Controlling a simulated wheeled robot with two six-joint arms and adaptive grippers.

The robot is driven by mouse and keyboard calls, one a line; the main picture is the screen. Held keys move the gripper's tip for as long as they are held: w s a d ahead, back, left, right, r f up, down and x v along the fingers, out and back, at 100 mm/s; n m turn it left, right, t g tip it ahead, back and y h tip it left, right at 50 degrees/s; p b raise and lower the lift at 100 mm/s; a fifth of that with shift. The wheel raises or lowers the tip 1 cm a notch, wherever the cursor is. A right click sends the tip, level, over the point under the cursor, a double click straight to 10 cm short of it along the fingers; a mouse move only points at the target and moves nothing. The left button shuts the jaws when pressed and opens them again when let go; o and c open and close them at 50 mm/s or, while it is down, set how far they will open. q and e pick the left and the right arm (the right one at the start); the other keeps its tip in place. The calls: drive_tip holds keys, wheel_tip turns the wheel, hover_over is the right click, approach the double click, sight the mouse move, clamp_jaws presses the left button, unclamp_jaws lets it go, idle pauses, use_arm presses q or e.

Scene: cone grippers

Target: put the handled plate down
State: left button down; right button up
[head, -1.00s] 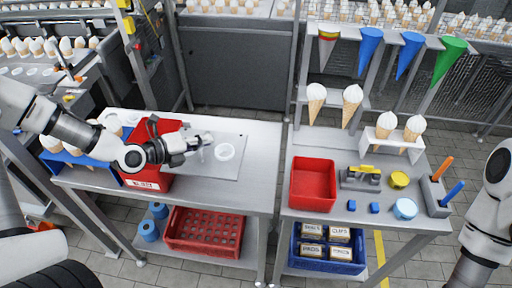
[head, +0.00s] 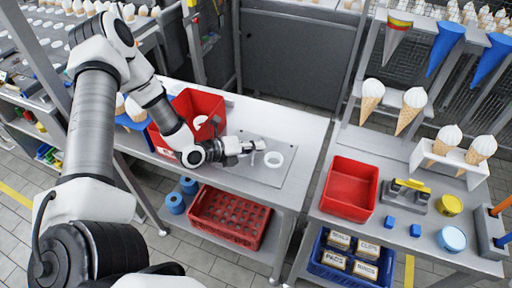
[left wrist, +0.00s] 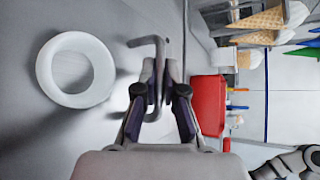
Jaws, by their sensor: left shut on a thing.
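The handled plate (head: 298,156) is a flat grey square on the steel table, with a white ring (head: 274,160) on it. I cannot tell whether its underside touches the table. My left gripper (head: 257,146) is above the plate, just left of the ring. In the left wrist view the gripper (left wrist: 160,90) is shut on a bent grey handle (left wrist: 158,42), and the ring (left wrist: 75,70) lies to the left. The lower part of the handle is partly hidden by the fingers. My right gripper is out of view.
A red bin (head: 205,108) stands left of the plate on the same table. A red crate (head: 228,215) sits on the shelf below. Across a gap is a second table with a red tray (head: 349,190). The tabletop behind the plate is clear.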

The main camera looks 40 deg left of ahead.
use_arm(q)
drive_tip(key=c, duration=1.3)
unclamp_jaws()
drive_tip(key=shift+o, duration=0.2)
